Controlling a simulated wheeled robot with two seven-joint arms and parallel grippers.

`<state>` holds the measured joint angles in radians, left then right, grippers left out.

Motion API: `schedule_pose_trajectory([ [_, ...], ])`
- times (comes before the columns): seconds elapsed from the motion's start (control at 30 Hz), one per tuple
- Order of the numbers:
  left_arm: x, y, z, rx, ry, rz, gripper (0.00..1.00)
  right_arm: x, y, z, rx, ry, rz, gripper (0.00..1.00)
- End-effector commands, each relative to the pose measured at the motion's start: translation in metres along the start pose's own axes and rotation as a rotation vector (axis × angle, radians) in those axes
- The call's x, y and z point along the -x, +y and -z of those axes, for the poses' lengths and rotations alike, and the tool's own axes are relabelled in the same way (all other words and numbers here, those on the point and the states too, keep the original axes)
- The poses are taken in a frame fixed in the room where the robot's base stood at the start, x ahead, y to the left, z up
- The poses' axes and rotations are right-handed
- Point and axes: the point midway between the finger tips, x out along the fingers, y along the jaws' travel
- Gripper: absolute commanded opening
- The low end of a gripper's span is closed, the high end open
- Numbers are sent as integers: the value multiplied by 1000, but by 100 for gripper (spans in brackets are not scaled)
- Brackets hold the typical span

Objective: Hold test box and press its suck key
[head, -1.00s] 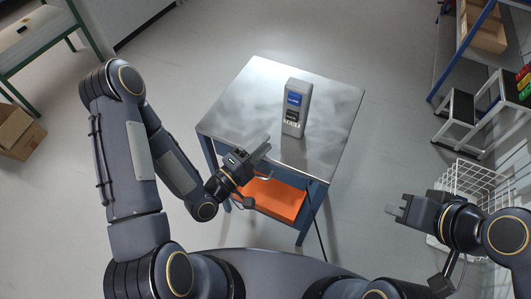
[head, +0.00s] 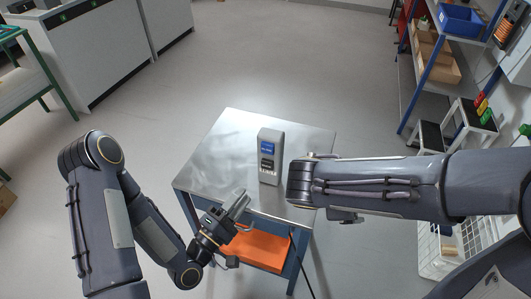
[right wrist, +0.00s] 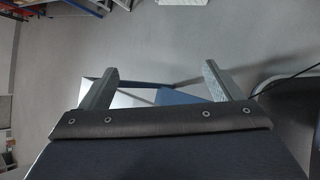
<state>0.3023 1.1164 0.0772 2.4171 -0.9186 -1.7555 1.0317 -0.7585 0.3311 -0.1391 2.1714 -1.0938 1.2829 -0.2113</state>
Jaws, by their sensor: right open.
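The test box (head: 270,157) is a tall grey device with a blue screen, a dark key area below it and lettering near its foot. It stands upright on the metal-topped table (head: 225,145), and nothing holds it. The suck key is too small to make out. My left gripper (head: 243,197) is at the table's front edge, in front and left of the box, apart from it; its finger gap is unclear. My right gripper (right wrist: 160,72) is open and empty in the right wrist view. In the head view my right arm hides most of it, right of the box.
An orange bin (head: 258,250) sits on the table's lower shelf. The tabletop left of the box is bare.

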Motion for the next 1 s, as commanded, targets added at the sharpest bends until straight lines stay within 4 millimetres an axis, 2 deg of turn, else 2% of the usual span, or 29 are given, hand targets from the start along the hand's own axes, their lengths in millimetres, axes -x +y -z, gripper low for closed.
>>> schedule_pose_trajectory([
  [0.03, 0, 0, 0, 0, 0, 0, 36, 9, 14, 18, 105, -52, -96, 85],
  [0.1, 0, 0, 0, 0, 0, 0, 36, 24, 34, 40, 234, -125, -237, 85],
  [0.2, 0, 0, 0, 0, 0, 0, 36, 52, 57, 78, 400, -228, -447, 85],
  [0.33, 0, 0, 0, 0, 0, 0, 36, 92, 71, 127, 564, -342, -694, 85],
  [0.43, 0, 0, 0, 0, 0, 0, 36, 109, 82, 156, 681, -419, -832, 85],
  [0.63, 0, 0, 0, 0, 0, 0, 36, 100, 106, 175, 856, -497, -908, 85],
  [1.0, 0, 0, 0, 0, 0, 0, 36, 72, 148, 175, 876, -507, -911, 85],
])
